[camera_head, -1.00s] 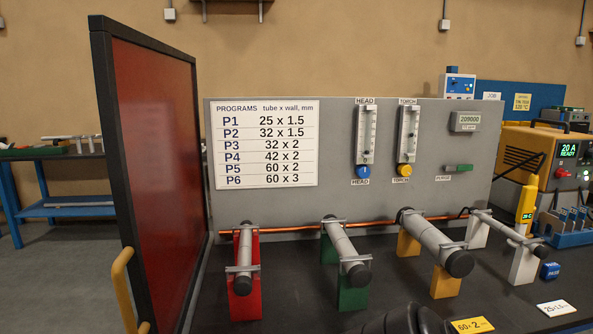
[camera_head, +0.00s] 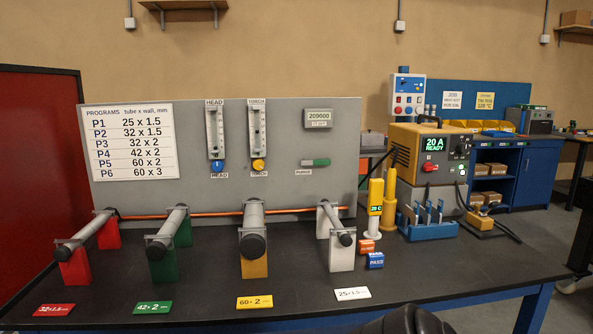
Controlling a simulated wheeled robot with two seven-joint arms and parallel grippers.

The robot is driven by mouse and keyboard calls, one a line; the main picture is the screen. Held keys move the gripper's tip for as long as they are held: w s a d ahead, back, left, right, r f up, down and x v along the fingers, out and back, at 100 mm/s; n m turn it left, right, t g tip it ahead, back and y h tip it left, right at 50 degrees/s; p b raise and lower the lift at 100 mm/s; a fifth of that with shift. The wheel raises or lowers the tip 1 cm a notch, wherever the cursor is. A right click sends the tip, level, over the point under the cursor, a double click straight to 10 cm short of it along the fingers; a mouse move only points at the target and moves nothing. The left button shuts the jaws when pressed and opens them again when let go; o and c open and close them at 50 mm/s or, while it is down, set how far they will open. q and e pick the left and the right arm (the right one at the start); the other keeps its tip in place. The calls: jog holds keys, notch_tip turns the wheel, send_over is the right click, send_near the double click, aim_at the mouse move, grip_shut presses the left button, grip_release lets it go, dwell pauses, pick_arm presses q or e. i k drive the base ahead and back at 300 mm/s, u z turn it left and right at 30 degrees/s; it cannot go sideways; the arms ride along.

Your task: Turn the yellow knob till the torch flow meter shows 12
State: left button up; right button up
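The yellow knob (camera_head: 258,165) sits on the grey panel below the torch flow meter (camera_head: 257,130), a clear vertical tube with a scale. The scale is too small to read. The blue knob (camera_head: 217,166) sits below the head flow meter (camera_head: 215,132) to its left. Neither of my grippers is in view; only a dark rounded shape shows at the bottom edge, and I cannot tell which part of me it is.
Several tubes on coloured stands, such as the yellow stand (camera_head: 254,266), stand on the dark bench (camera_head: 215,292) before the panel. A power source (camera_head: 429,155) reading 20 A READY stands right. A red screen (camera_head: 38,180) is at left.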

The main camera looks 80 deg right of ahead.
aim_at(258, 164)
jog(key=k, duration=0.2)
jog(key=z, duration=1.2)
